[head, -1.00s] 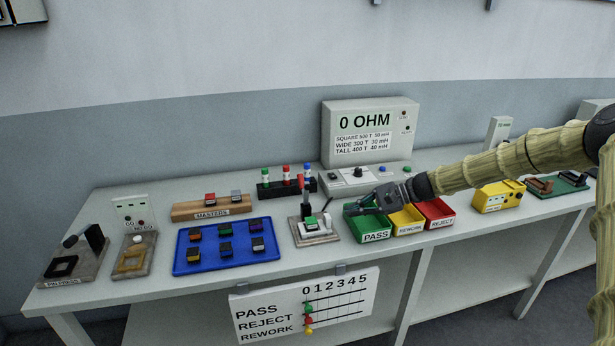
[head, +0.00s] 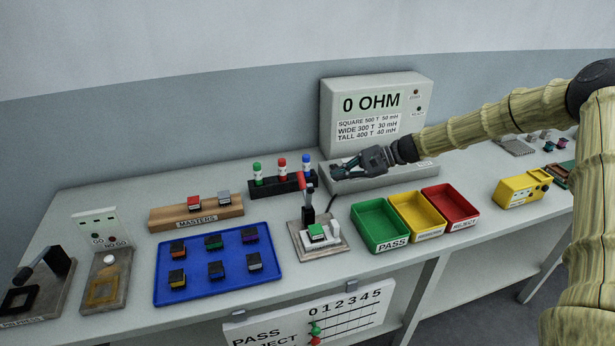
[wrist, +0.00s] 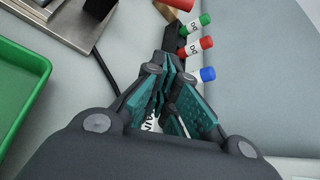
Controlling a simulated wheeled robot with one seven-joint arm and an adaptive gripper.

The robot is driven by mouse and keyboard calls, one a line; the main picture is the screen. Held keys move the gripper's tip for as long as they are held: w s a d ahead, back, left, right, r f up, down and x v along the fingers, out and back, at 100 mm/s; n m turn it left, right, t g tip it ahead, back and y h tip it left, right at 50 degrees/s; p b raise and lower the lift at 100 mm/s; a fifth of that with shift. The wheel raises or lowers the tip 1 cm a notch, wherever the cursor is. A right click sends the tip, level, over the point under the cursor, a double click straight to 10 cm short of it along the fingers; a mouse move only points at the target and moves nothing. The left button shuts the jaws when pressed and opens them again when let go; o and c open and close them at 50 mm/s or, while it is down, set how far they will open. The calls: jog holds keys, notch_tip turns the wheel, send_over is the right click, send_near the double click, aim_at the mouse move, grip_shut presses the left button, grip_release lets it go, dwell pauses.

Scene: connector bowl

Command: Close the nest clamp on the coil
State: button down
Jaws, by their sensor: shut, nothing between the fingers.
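The nest clamp (head: 318,241) is a small metal plate fixture in the middle of the table, with an upright dark post and a red-tipped lever (head: 303,184) standing up. A coil with a green top (head: 316,231) sits in its nest. My gripper (head: 341,168) is shut and empty, above and behind the fixture to the right, in front of the meter. In the wrist view my gripper (wrist: 166,85) shows its teal-padded fingers together. A corner of the clamp's plate (wrist: 62,22) shows at the top left there; its coil is out of that view.
Green, yellow and red bins (head: 382,226) stand right of the clamp. A blue tray (head: 218,289) with several coils lies to the left. A rack of green, red and blue capped markers (head: 283,184) stands behind the clamp. The meter (head: 375,105) is at the back.

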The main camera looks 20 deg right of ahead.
aim_at(304, 184)
jog(key=shift+d, duration=0.1)
jog(key=p+x, duration=0.2)
jog(key=x, duration=0.7)
jog(key=shift+a+p, duration=0.3)
jog(key=shift+p, duration=0.05)
jog(key=shift+a+r, duration=0.15)
jog(key=shift+a, duration=0.1)
jog(key=shift+s+a+r+p, duration=0.15)
jog(key=shift+s+r+p, duration=0.4)
jog(key=shift+r, duration=0.1)
jog(key=shift+s+a+r+p, duration=0.15)
jog(key=shift+s+r+p, duration=0.35)
jog(key=shift+r, duration=0.2)
jog(key=shift+b, duration=0.55)
jog(key=shift+s+r+n, duration=0.1)
jog(key=shift+r+n, duration=0.1)
jog(key=shift+n, duration=0.1)
